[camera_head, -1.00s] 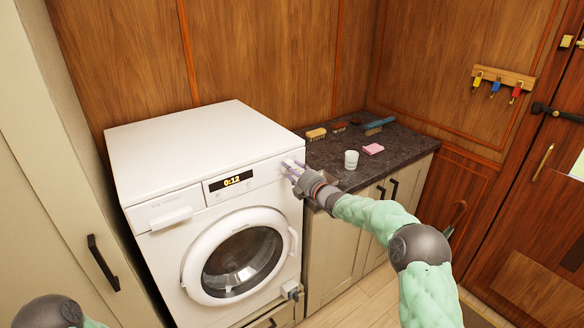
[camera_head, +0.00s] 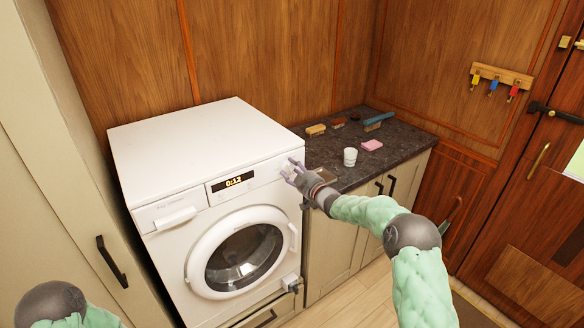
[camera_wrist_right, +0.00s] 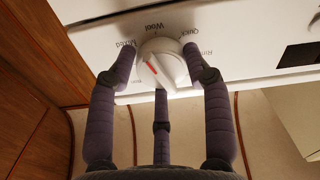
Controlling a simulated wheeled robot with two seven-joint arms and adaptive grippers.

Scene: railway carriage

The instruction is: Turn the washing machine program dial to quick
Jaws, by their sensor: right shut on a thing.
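The white washing machine (camera_head: 190,150) stands at the left, its display (camera_head: 233,182) reading 0:12. Its round white program dial (camera_wrist_right: 165,62) shows in the right wrist view, with a red mark on its left part. Printed labels around it include Mixed, Wool and Quick; the red mark lies on the Mixed side, away from Quick. My right gripper (camera_head: 290,170) has its fingers around the dial and is shut on it; it also shows in the right wrist view (camera_wrist_right: 163,75). In the head view the hand mostly hides the dial. My left gripper is out of view.
A dark counter (camera_head: 400,150) right of the machine holds a white cup (camera_head: 350,157), a pink sponge (camera_head: 372,145) and several brushes. Tall cabinet doors (camera_head: 50,180) close off the left. The floor in front of the counter is clear.

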